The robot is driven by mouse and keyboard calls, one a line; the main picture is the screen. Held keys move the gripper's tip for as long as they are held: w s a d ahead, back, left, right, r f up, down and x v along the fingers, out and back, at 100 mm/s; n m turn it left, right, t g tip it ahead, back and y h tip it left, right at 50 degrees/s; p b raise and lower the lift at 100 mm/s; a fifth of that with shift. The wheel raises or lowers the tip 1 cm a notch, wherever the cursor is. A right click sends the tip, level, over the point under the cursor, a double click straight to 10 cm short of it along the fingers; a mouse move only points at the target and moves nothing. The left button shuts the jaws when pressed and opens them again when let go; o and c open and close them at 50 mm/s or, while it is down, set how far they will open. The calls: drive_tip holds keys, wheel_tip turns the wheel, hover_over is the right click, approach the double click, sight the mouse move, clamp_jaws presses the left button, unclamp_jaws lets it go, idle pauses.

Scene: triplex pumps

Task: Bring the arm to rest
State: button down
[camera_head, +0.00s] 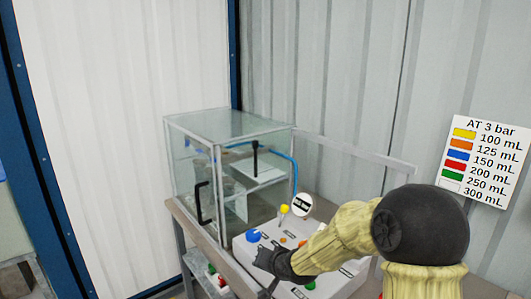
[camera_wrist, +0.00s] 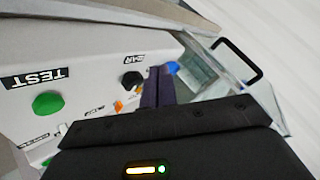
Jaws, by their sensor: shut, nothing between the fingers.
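My gripper (camera_wrist: 158,86) is shut and empty in the wrist view, its dark fingers together in front of the control panel. In the head view my arm reaches from the lower right toward the panel, and the gripper end (camera_head: 268,268) is dark and low over the panel's front left. The white control panel (camera_head: 335,283) carries a blue knob (camera_head: 253,235), a yellow-topped lever (camera_head: 284,210) and a green button (camera_head: 310,286). The wrist view shows a green button (camera_wrist: 47,103) by a TEST label (camera_wrist: 34,78), a black knob (camera_wrist: 132,80) and part of the blue knob (camera_wrist: 173,67).
A clear-walled cabinet (camera_head: 225,130) with a black handle (camera_head: 203,203) stands behind and left of the panel. A round gauge (camera_head: 302,204) stands at the panel's back. A colour chart (camera_head: 484,160) hangs on the right wall.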

drive_tip(key=s+d+r+n+g+h+p, duration=0.1)
drive_tip(key=s+d+g+h+p, duration=0.1)
drive_tip(key=s+d, duration=0.5)
drive_tip(key=s+d+r+n+g+h+p, duration=0.1)
drive_tip(key=s+d+g, duration=0.3)
drive_tip(key=s, duration=1.3)
drive_tip(key=d+r+h+p, duration=0.1)
drive_tip(key=d, duration=0.3)
drive_tip(key=shift+d+r+n+h, duration=0.15)
drive_tip(key=shift+d+n+h, duration=0.1)
drive_tip(key=shift+n+h, duration=0.05)
